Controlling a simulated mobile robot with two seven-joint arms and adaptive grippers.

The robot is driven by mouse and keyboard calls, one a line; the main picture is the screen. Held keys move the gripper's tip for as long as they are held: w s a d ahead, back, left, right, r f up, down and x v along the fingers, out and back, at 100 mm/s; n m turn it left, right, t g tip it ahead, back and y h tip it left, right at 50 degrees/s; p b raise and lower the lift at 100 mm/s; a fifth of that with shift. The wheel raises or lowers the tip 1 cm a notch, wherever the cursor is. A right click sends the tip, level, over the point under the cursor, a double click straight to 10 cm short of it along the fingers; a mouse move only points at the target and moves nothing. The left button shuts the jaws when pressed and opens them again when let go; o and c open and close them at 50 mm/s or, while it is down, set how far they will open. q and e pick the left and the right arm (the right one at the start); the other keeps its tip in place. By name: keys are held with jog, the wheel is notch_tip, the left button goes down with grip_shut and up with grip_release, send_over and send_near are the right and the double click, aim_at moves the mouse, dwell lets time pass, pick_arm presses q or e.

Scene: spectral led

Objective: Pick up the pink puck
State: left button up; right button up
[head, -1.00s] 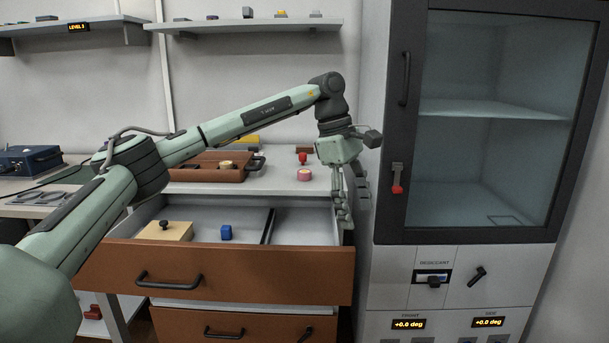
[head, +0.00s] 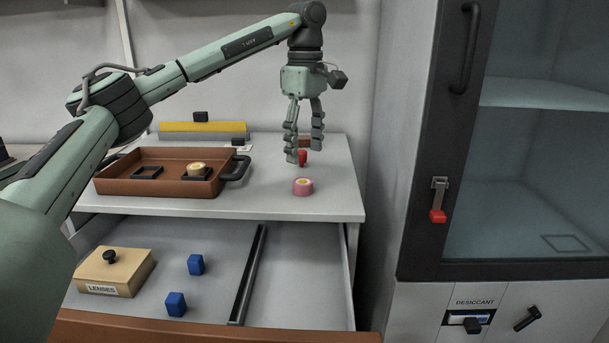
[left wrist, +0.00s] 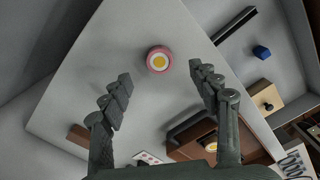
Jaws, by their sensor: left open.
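The pink puck (head: 303,187) lies on the white tabletop, near its front right part. It has a yellow centre on top. It also shows in the left wrist view (left wrist: 159,60), ahead of and between the two fingers. My left gripper (head: 304,158) points down, open and empty, above the table and a little behind the puck in the head view. It also shows in the left wrist view (left wrist: 160,82) with its fingers wide apart. My right gripper is in neither view.
A small red object (head: 302,158) stands behind the puck, partly hidden by a finger. A brown tray (head: 120,188) holding another puck (head: 197,169) is to the left. Below, an open drawer (head: 215,305) holds blue cubes and a lenses box (head: 118,272). A cabinet (head: 424,150) stands right.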

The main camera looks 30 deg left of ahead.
aim_at(302, 181)
pick_arm(q)
jog(key=shift+w+a+f, duration=0.1)
jog(key=shift+w, duration=0.1)
jog(key=shift+f, duration=0.35)
jog(key=f, duration=0.6)
jog(key=shift+s+a+f, duration=0.1)
jog(key=shift+a+f, duration=0.1)
jog(key=shift+f, duration=0.2)
jog(key=shift+c, duration=0.5)
jog(key=c, duration=1.3)
jog(key=shift+r, duration=0.1)
